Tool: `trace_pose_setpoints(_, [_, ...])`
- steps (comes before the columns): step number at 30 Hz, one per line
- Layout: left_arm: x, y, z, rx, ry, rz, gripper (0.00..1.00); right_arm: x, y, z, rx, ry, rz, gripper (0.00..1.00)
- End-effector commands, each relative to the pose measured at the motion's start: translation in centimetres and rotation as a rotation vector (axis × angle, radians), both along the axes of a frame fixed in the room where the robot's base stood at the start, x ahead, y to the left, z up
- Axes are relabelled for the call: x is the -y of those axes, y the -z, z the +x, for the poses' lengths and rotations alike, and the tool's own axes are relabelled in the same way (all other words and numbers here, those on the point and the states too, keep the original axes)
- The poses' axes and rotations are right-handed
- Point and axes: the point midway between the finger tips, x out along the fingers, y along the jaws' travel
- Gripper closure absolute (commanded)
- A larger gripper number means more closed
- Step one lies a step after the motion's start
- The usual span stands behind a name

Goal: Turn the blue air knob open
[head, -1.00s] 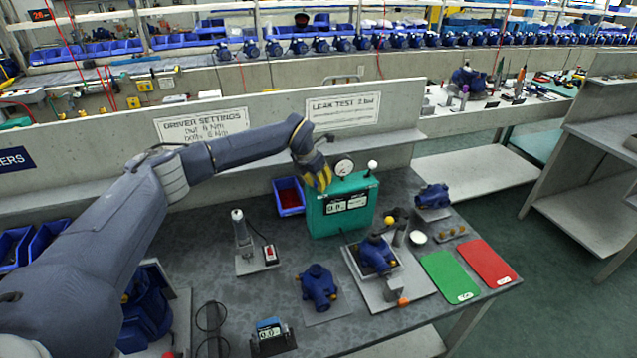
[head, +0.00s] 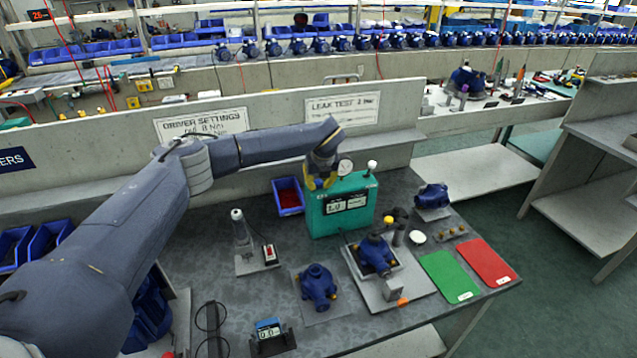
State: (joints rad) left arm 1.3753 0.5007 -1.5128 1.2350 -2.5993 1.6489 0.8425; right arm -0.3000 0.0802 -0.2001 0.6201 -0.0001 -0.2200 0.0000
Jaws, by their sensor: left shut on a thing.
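The green leak-test box (head: 353,222) stands on the bench below the wall. It has a digital readout (head: 347,203) on its front, a round gauge (head: 344,167) and a white-topped stalk (head: 372,165) on top. My left gripper (head: 321,182) reaches in over the box's top left corner with its yellow-marked fingers pointing down. It is shut on the air knob there. My right gripper is not in view.
A blue bin (head: 288,196) with red contents sits just left of the box. A blue pump (head: 377,255) sits on a fixture plate in front, another pump (head: 318,284) on a grey mat. Green (head: 449,277) and red (head: 487,262) mats lie to the right.

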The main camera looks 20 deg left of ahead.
Motion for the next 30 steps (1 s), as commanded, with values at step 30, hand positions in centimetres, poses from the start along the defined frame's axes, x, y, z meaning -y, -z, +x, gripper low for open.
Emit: trace_pose_setpoints(30, [-0.15, -0.21, 0.23, 0.006, -0.375, 0.002, 1.0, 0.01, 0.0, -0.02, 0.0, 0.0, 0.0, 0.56])
